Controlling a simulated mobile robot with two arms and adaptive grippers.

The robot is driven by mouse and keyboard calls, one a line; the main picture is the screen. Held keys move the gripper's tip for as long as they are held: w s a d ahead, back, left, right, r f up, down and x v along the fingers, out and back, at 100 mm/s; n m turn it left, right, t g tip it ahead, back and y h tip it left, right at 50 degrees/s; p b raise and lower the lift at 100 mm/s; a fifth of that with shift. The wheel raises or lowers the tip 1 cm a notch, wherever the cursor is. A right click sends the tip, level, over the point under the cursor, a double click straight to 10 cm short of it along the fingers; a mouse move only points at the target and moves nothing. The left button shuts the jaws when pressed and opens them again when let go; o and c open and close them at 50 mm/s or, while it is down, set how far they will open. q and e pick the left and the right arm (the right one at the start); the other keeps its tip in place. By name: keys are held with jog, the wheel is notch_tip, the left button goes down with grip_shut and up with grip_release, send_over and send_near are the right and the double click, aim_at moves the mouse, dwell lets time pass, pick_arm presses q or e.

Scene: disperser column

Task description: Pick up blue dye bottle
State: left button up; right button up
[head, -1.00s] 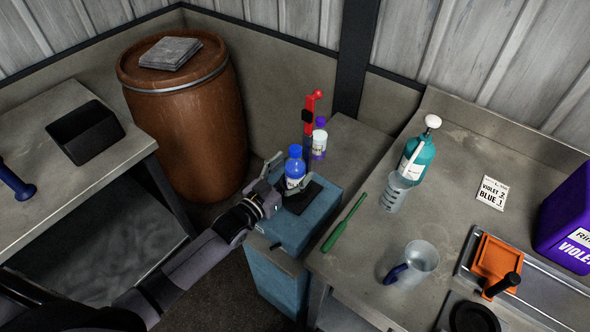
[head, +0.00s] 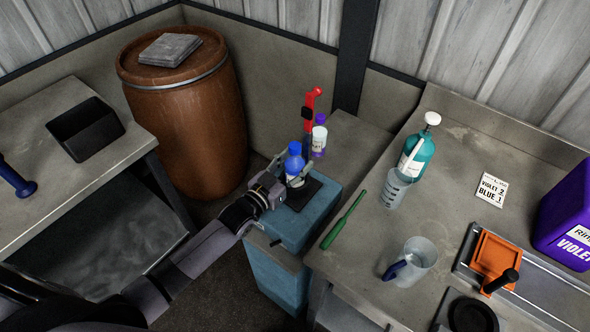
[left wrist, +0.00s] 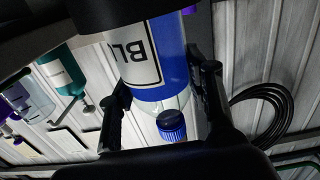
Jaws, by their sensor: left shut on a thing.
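The blue dye bottle (head: 294,162) has a blue cap and a white label. It is upright over the dark pad (head: 305,193) on the blue cabinet (head: 293,225); whether it touches the pad is hard to tell. My left gripper (head: 294,181) is shut on the bottle, with a finger at each side. In the left wrist view the bottle (left wrist: 172,65), its label partly reading "BL", fills the space between the fingers. My right gripper is not in view.
A violet-capped bottle (head: 319,137) and a red-handled device (head: 308,112) stand just behind. On the right bench are a green tool (head: 343,219), a clear beaker (head: 394,188), a teal bottle (head: 417,152) and a jug (head: 411,262). A brown barrel (head: 184,125) stands behind left.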

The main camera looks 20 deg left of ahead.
pick_arm(q)
jog(key=c, duration=0.5)
jog(key=shift+c, duration=0.2)
jog(key=shift+r, duration=0.15)
